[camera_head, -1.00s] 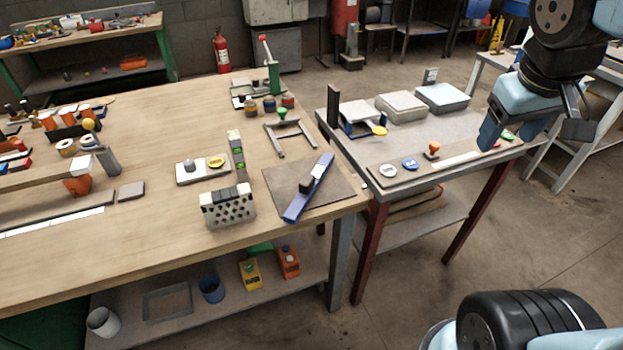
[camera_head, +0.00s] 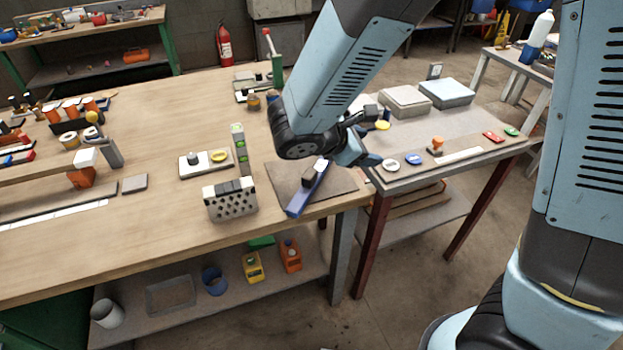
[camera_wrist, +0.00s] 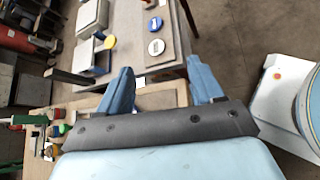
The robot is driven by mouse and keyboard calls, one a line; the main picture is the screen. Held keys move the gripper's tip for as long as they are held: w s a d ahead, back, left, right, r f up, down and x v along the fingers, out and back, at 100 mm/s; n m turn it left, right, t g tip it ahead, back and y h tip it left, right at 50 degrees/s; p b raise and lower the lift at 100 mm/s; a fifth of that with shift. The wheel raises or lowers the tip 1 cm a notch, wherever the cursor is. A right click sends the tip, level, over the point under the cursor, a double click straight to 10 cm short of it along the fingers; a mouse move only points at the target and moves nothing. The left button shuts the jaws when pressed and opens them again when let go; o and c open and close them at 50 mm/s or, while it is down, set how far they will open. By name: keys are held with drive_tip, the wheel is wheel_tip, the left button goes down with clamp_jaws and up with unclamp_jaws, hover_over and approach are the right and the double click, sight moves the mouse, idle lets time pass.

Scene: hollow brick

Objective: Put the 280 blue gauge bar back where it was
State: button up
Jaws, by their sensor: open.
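A blue bar (camera_head: 298,205) lies slantwise across a dark grey plate (camera_head: 343,182) at the right front corner of the wooden bench in the head view. A dark block with a pale end (camera_head: 315,174) sits on or against the bar. No number is readable on the bar. My gripper (camera_head: 366,157) is in the air above and right of the bar's far end, apart from it. In the wrist view its two blue fingers (camera_wrist: 163,82) are wide apart with nothing between them. I cannot make out the bar in the wrist view.
My arm hides part of the bench's back right.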

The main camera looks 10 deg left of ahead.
sight(313, 172)
drive_tip(key=s+a+f+n+t+y, duration=0.1)
drive_tip(key=s+a+f+n, duration=0.1)
drive_tip(key=a, duration=0.3)
drive_tip(key=s+a+f+n+t+y, duration=0.2)
drive_tip(key=a+f+n, duration=0.2)
drive_tip(key=a, duration=0.1)
drive_tip(key=s+a+f+n+t+y, duration=0.1)
drive_tip(key=a+f+n, duration=0.3)
drive_tip(key=a, duration=0.1)
drive_tip(key=shift+s+a+t, duration=0.3)
drive_tip(key=shift+s+t, duration=0.1)
drive_tip(key=shift+w+f, duration=0.1)
drive_tip(key=shift+f, duration=0.05)
drive_tip(key=x, duration=0.7)
drive_tip(key=shift+w, duration=0.25)
drive_tip(key=shift+x, duration=2.95)
drive_tip(key=shift+s+d, duration=0.1)
drive_tip(key=shift+d, duration=0.05)
drive_tip(key=shift+c, duration=0.2)
clamp_jaws()
